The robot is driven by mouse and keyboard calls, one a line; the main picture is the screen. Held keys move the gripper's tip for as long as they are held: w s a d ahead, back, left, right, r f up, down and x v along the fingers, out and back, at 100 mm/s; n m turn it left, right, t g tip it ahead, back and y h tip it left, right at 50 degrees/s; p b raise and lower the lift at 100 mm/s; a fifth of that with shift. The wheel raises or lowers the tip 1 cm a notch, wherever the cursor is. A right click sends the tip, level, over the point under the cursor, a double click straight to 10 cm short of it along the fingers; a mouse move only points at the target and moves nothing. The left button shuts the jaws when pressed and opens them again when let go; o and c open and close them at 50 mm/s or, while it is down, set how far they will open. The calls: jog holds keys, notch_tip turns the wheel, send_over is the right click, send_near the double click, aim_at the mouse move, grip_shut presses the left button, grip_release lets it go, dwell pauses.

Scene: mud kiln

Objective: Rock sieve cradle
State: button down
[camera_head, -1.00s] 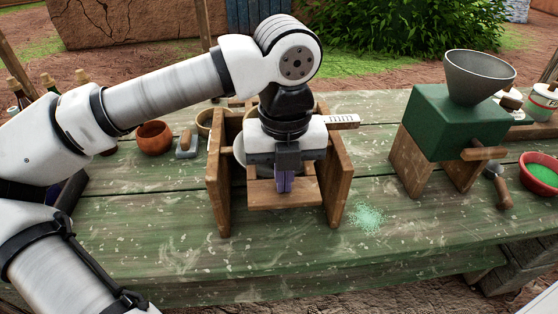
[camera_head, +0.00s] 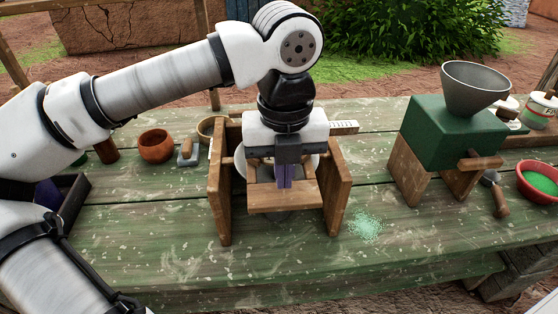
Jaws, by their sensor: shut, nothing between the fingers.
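The wooden cradle stands on the green table, with an upright left side board (camera_head: 219,190) and right side board (camera_head: 339,195). Between the boards hangs a wooden tray or ledge (camera_head: 262,198) at the front. A pale round form, perhaps the sieve (camera_head: 240,166), shows partly behind my gripper; most of it is hidden. My gripper (camera_head: 284,184) points down between the side boards, its fingers shut and empty, close behind the front ledge. Whether the fingers touch the ledge cannot be told.
Green powder (camera_head: 366,226) lies right of the cradle. A green mill (camera_head: 452,132) with a grey hopper (camera_head: 476,88) and a red bowl (camera_head: 540,181) stand further right. A brown bowl (camera_head: 156,147) stands back left. The front table (camera_head: 300,270) is mostly clear.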

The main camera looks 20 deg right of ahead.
aim_at(284, 193)
notch_tip(284, 193, down, 5)
jog(key=b, duration=0.5)
jog(key=shift+f, duration=0.15)
jog(key=shift+r+p, duration=1.75)
jog(key=shift+r, duration=0.95)
jog(key=shift+f, duration=0.2)
notch_tip(284, 193, down, 5)
jog(key=b, duration=0.4)
jog(key=shift+r+b, duration=0.1)
jog(key=shift+b, duration=0.3)
jog(key=shift+r+p, duration=1.8)
jog(key=shift+r, duration=0.8)
jog(key=shift+f, duration=0.15)
